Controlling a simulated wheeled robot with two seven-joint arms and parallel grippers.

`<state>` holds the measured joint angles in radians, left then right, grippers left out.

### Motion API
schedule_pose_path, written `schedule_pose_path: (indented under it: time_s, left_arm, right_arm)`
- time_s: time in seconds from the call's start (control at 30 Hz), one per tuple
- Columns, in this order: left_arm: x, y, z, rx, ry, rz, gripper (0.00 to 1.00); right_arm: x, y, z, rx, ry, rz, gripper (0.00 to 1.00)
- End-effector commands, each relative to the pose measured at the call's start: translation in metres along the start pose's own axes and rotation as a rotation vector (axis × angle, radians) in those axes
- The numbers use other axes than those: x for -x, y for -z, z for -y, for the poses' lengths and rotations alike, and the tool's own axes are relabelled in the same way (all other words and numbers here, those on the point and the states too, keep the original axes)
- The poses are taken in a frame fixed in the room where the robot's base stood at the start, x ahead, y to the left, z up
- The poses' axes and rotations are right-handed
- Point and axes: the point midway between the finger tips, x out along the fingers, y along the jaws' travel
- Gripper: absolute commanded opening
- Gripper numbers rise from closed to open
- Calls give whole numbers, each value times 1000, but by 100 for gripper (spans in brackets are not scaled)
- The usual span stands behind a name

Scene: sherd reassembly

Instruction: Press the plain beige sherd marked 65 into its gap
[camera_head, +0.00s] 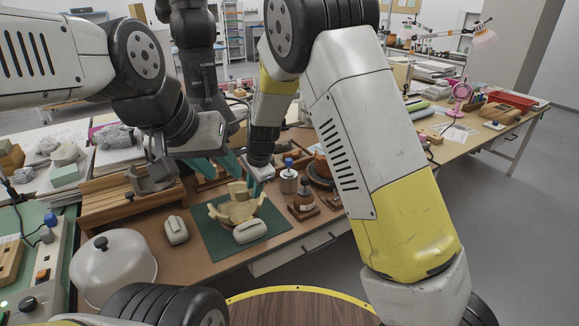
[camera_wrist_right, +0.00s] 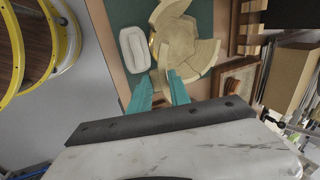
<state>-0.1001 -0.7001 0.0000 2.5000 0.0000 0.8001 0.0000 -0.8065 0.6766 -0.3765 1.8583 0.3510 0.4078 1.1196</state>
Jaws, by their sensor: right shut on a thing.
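A partly rebuilt beige bowl (camera_head: 236,212) stands on a dark green mat (camera_head: 211,241), with upright sherds around its base. The bowl also shows in the right wrist view (camera_wrist_right: 185,42). My right gripper (camera_head: 257,188) is at the bowl's right rim, its teal fingers close together. In the right wrist view, my right gripper (camera_wrist_right: 161,78) is shut on a narrow beige sherd (camera_wrist_right: 163,62) at the bowl's edge. No number is readable, and I cannot tell whether the sherd is seated.
White cushion-like pads lie before the bowl (camera_head: 250,231) and to its left (camera_head: 175,230). Bottles (camera_head: 289,178) stand close on the right. A wooden rack (camera_head: 125,205) and a white dome (camera_head: 112,266) are at the left. The mat's front strip is clear.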

Motion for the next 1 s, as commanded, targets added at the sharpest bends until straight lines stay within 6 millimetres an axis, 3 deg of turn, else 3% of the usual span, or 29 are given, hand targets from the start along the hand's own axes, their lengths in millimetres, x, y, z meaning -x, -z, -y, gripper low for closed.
schedule_pose_path:
  time_s: [0.1,0.2,1.0]
  left_arm:
    - [0,0,0,0,0,0,36]
    - [0,0,0,0,0,0,36]
    - [0,0,0,0,0,0,36]
  right_arm:
    - [-8,-20,4,-33,-1,-13,0]
    - [-11,-27,5,-51,-2,-18,0]
    - [-51,-28,-8,-58,-3,-18,0]
